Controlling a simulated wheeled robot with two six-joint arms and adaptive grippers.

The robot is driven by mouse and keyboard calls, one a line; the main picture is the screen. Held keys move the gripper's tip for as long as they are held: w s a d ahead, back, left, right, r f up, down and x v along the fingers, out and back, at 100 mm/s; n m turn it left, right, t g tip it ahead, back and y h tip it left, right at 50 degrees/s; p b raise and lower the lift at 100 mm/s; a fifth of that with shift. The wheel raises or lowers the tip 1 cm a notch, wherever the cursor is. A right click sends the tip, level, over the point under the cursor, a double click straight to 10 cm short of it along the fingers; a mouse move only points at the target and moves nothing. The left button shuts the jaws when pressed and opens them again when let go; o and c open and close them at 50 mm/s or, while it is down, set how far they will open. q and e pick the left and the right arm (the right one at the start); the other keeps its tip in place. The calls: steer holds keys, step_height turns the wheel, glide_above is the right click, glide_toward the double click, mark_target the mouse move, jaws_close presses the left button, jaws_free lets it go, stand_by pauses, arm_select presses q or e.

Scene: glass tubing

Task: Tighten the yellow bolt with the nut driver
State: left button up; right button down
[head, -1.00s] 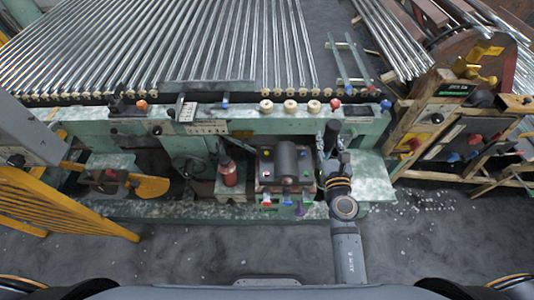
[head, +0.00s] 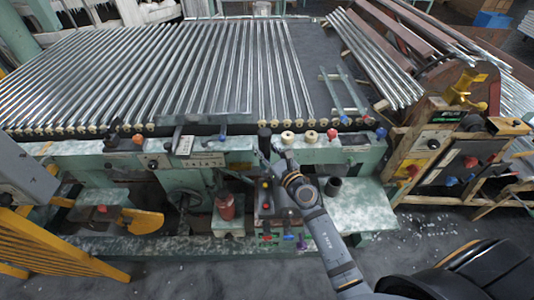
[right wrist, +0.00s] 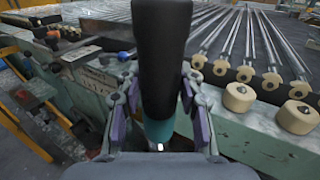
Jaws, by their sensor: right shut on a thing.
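My right gripper (head: 270,158) reaches over the green machine's front rail and is shut on the nut driver. In the head view the nut driver (head: 264,136) is a dark upright cylinder. In the right wrist view the nut driver (right wrist: 165,60) has a thick black handle with a teal band low down, between the purple-padded fingers (right wrist: 158,118). Its lower tip is mostly hidden. A small yellow spot, perhaps the yellow bolt (head: 265,185), shows on the box below and beside my right arm. The arm hides part of that box. My left gripper is not in view.
Cream rollers (head: 310,136) stand on the rail right of my gripper. A dark cup (head: 333,186) stands on the pale green shelf (head: 352,212). A red bottle (head: 226,206) stands left of the box. Glass tubes (head: 180,75) fill the bed behind.

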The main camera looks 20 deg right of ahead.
steer(key=shift+r, duration=0.15)
arm_select(q)
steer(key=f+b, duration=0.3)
steer(key=b, duration=0.1)
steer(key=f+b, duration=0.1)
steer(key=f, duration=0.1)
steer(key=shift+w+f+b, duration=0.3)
steer(key=shift+b, duration=0.1)
arm_select(e)
step_height(320, 180, down, 6)
steer(key=shift+f, duration=0.15)
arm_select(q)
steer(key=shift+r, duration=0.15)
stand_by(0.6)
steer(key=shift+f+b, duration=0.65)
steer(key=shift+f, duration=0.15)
arm_select(e)
steer(key=shift+f, duration=0.8)
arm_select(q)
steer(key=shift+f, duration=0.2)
arm_select(e)
steer(key=shift+s+f, duration=0.15)
steer(key=shift+f, duration=0.3)
stand_by(1.3)
